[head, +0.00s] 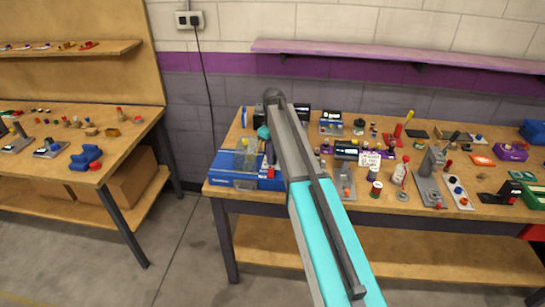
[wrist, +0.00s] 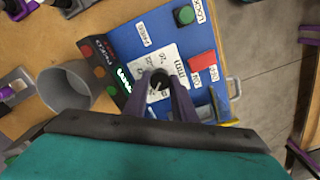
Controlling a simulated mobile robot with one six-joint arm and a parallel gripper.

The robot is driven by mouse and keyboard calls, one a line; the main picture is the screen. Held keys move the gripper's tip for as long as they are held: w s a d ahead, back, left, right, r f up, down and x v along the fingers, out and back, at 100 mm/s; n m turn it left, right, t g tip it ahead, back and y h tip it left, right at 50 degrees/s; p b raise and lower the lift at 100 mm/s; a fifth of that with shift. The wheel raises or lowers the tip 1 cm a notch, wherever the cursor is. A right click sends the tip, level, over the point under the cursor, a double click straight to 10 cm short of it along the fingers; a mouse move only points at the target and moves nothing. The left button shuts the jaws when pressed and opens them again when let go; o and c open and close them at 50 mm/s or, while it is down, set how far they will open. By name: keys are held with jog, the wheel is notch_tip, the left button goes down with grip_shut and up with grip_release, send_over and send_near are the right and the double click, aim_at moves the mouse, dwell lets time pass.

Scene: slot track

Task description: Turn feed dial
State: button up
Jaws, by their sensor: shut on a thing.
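The feed dial (wrist: 158,79) is a small dark knob with a pale pointer mark. It sits on a white scale plate (wrist: 172,63) marked "mm" on a blue panel (wrist: 214,42), in the middle of the wrist view. My gripper (wrist: 160,92) is shut on the dial, with its dark purple fingers at the knob's sides. In the head view the blue unit (head: 215,180) lies at the left end of the right bench. My arm hides the dial and gripper there.
The panel also bears a green button (wrist: 185,15), a red block (wrist: 202,65) and a dark lever (wrist: 207,108). A grey cup (wrist: 65,87) and a dark box with colored lights (wrist: 103,68) stand close on the left. Many small items crowd the bench (head: 325,208).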

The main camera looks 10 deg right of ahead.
jog(key=m, duration=0.7)
jog(key=shift+w+r+b, duration=0.1)
jog(key=shift+w+b, duration=0.05)
jog(key=shift+b, duration=0.25)
jog(key=m, duration=1.2)
jog(key=shift+b, duration=0.4)
jog(key=m, duration=0.5)
jog(key=shift+r+m, duration=0.1)
jog(key=shift+m, duration=0.2)
jog(key=o, duration=1)
jog(key=shift+o, duration=0.2)
